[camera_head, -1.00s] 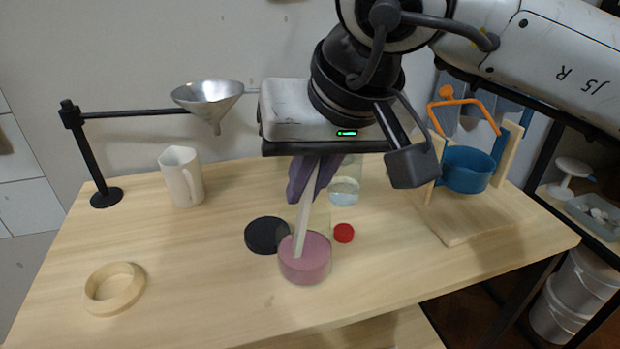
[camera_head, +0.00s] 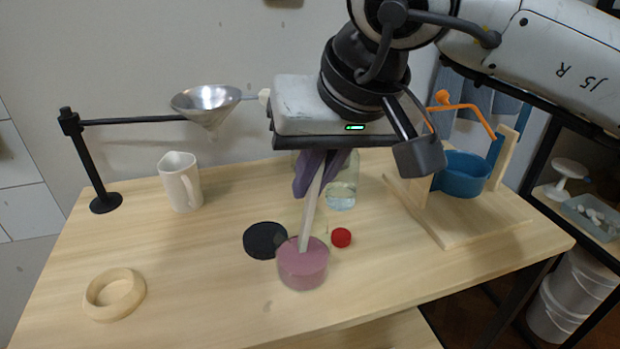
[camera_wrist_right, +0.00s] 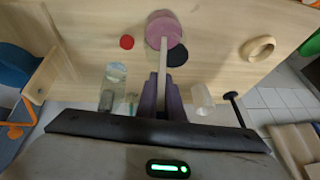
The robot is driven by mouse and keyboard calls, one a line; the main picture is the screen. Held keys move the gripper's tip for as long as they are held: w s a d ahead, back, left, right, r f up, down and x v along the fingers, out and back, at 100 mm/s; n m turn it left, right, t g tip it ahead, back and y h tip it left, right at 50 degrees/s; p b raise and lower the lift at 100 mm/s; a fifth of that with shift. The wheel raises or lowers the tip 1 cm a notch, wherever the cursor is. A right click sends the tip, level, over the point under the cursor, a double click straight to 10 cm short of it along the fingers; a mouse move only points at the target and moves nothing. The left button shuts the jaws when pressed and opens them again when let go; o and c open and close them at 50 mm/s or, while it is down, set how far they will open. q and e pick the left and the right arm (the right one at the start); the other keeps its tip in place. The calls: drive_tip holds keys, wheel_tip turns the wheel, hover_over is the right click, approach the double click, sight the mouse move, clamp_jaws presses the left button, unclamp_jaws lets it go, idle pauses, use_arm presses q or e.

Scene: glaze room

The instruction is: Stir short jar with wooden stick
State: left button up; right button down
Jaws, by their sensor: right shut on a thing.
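The short jar (camera_head: 303,272) is clear and holds pink-purple liquid. It stands on the table near the front middle. My right gripper (camera_head: 318,185) is above and behind it, with purple fingers shut on the pale wooden stick (camera_head: 309,218). The stick slants down, its lower end inside the jar's mouth at the pink contents. The right wrist view also shows the stick (camera_wrist_right: 163,60) running from the fingers (camera_wrist_right: 161,88) to the jar (camera_wrist_right: 160,24). My left gripper is not in view.
A black lid (camera_head: 262,240) and a red cap (camera_head: 341,237) lie close to the jar. A clear jar (camera_head: 341,194) stands behind. A white mug (camera_head: 180,182), funnel stand (camera_head: 92,165), wooden ring (camera_head: 104,294) and blue pot (camera_head: 462,176) are farther out.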

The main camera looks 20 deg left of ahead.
wheel_tip(320, 180, up, 7)
drive_tip(key=d+p, duration=0.1)
drive_tip(key=p, duration=0.3)
drive_tip(key=shift+f, duration=0.1)
idle(0.5)
drive_tip(key=shift+r+p, duration=2.3)
drive_tip(key=shift+r, duration=0.25)
